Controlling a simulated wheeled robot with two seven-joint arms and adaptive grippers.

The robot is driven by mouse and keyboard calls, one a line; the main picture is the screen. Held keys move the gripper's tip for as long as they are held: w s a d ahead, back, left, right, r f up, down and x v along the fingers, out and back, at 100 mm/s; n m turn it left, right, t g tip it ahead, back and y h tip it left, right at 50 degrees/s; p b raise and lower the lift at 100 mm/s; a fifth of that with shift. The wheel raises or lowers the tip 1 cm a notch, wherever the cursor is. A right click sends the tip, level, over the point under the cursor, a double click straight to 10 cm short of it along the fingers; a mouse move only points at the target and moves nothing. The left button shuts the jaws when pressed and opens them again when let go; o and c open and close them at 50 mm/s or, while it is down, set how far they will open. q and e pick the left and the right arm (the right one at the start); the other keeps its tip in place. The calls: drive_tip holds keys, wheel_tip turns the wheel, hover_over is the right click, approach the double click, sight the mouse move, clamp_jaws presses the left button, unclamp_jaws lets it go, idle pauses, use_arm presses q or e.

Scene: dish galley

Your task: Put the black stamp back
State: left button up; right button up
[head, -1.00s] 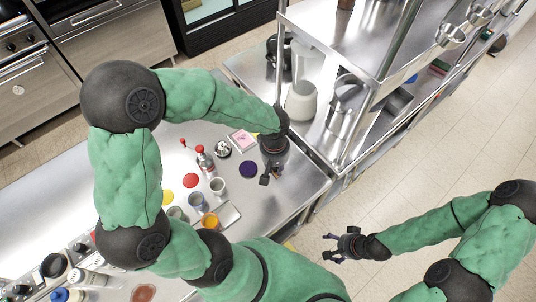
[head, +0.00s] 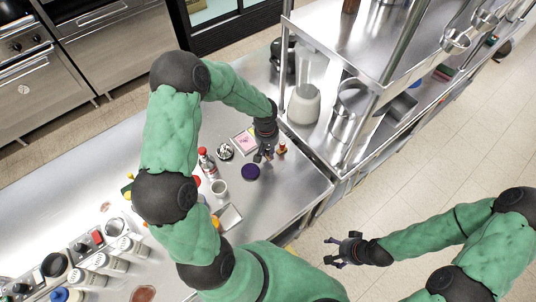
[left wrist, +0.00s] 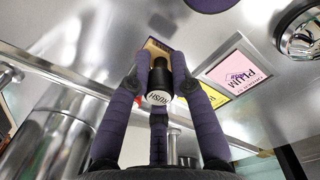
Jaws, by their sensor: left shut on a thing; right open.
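My left gripper (head: 268,154) is over the right part of the steel counter, just right of the pink card. In the left wrist view its purple fingers (left wrist: 158,72) are shut on the black stamp (left wrist: 164,76). The stamp's pale round end with dark lettering faces the camera. In the head view the stamp is too small and hidden to make out clearly. The pink card marked PLUM (left wrist: 238,66) lies beside the gripper, and it also shows in the head view (head: 244,140). My right gripper (head: 346,250) is open and empty over the floor.
A dark purple disc (head: 251,172), a silver bell-like object (head: 225,151), a red-capped bottle (head: 207,163) and a cup (head: 219,188) stand nearby. A small red-and-yellow object (head: 282,148) is right of the gripper. A steel shelf unit (head: 350,150) borders the counter's right side.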

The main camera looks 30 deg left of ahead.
sight(268, 154)
use_arm(q)
wheel_tip(268, 154, down, 3)
drive_tip(key=shift+w+f, duration=0.1)
drive_tip(key=shift+f, duration=0.05)
drive_tip(key=shift+f, duration=0.1)
drive_tip(key=o, duration=0.9)
drive_tip(key=r, duration=0.8)
drive_tip(key=r+p, duration=0.1)
drive_tip(key=r, duration=0.3)
drive_tip(key=shift+s+a+r, duration=0.15)
drive_tip(key=shift+s+a, duration=0.05)
drive_tip(key=shift+a, duration=0.05)
